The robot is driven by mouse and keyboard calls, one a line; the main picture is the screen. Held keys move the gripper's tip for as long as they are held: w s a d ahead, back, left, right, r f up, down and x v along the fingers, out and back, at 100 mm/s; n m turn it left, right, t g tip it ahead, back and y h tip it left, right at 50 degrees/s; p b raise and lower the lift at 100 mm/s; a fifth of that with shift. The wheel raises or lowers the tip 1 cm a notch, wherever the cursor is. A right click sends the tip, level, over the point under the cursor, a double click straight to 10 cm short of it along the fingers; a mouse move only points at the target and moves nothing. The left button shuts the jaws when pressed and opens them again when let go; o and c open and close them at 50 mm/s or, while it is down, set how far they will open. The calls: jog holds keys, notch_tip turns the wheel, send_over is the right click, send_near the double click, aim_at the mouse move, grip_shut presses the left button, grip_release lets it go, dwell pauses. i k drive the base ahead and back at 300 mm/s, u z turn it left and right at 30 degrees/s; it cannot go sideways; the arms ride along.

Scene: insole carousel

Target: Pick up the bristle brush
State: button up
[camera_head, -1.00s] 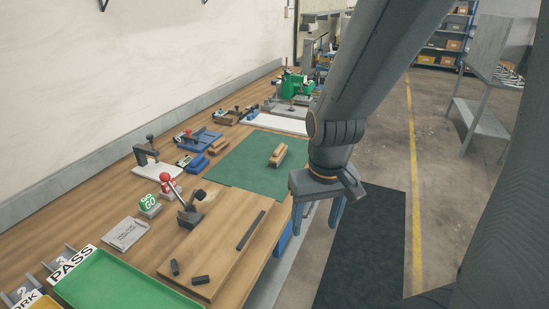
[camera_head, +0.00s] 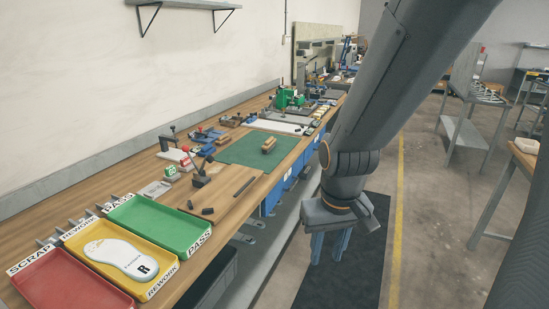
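A wooden block-like piece that looks like the bristle brush (camera_head: 269,145) lies on the green mat (camera_head: 240,151) on the workbench; its bristles are too small to make out. My gripper (camera_head: 329,246) hangs over the floor to the right of the bench, in front of and to the right of the brush in the picture. Its two blue fingers point down with a gap between them, and nothing shows between them. It is well apart from the brush.
Red (camera_head: 75,290), yellow (camera_head: 82,236) and green (camera_head: 184,245) trays stand at the near bench end; a white insole (camera_head: 118,254) lies in the yellow one. Toggle clamps and small fixtures line the bench. A dark floor mat (camera_head: 352,275) lies beside it.

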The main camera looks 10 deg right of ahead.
aim_at(270, 143)
jog(key=u, duration=0.05)
jog(key=k, duration=0.5)
jog(key=z, duration=1.1)
jog(key=i, duration=1.9)
jog(key=u, duration=0.95)
jog(key=i, duration=0.7)
jog(key=u, duration=0.85)
jog(key=i, duration=0.5)
jog(key=z, duration=0.05)
